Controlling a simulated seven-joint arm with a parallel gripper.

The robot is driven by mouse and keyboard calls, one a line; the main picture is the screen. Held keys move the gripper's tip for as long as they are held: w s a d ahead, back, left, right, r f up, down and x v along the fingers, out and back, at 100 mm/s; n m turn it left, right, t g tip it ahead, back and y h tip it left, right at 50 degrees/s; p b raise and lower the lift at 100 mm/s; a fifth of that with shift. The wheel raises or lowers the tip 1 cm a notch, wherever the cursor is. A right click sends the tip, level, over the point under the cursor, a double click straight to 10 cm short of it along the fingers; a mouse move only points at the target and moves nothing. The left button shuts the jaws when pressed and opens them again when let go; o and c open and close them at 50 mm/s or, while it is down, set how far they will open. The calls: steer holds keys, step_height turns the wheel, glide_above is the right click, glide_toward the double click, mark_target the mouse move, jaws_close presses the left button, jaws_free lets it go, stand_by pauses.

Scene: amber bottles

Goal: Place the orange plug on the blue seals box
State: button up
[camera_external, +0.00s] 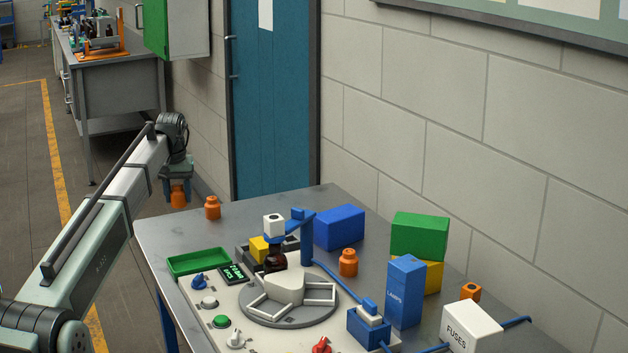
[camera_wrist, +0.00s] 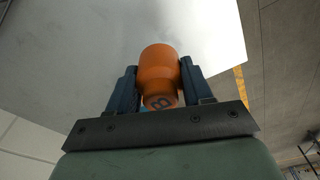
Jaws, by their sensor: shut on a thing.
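An orange plug (camera_external: 179,196) hangs in my gripper (camera_external: 177,183) beyond the table's far left corner. In the wrist view, the two fingers of my gripper (camera_wrist: 158,84) are shut on the sides of the orange plug (camera_wrist: 158,68), which has a dark mark on its narrower end. A tall blue box (camera_external: 405,290) stands upright at the right of the table, with small lettering too fine to read surely. Another blue box (camera_external: 339,228) lies at the back with no readable label. I cannot tell which one is the seals box. Both are well to the right of my gripper.
Other orange plugs stand on the table, one near the far left corner (camera_external: 212,208) and one mid-table (camera_external: 348,263). A blue post (camera_external: 307,243) rises beside a round turntable (camera_external: 288,318). Green (camera_external: 419,236) and yellow (camera_external: 432,277) boxes and a white FUSES box (camera_external: 468,328) crowd the right.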

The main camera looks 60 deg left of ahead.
steer(key=shift+w+d+r, duration=0.1)
steer(key=shift+w+r, duration=0.05)
steer(key=shift+r, duration=0.15)
steer(key=w+d+r+m, duration=0.2)
steer(key=w+d+m, duration=0.1)
steer(key=w+d, duration=0.9)
step_height(320, 180, up, 6)
steer(key=n, duration=0.2)
glide_above(339, 212)
steer(key=shift+s+d+f, duration=0.1)
steer(key=shift+d+f, duration=0.05)
steer(key=shift+f, duration=2.2)
steer(key=shift+s+d+f, duration=0.1)
steer(key=shift+f, duration=2.2)
steer(key=shift+f, duration=0.1)
steer(key=o, duration=1.1)
steer(key=shift+c, duration=0.2)
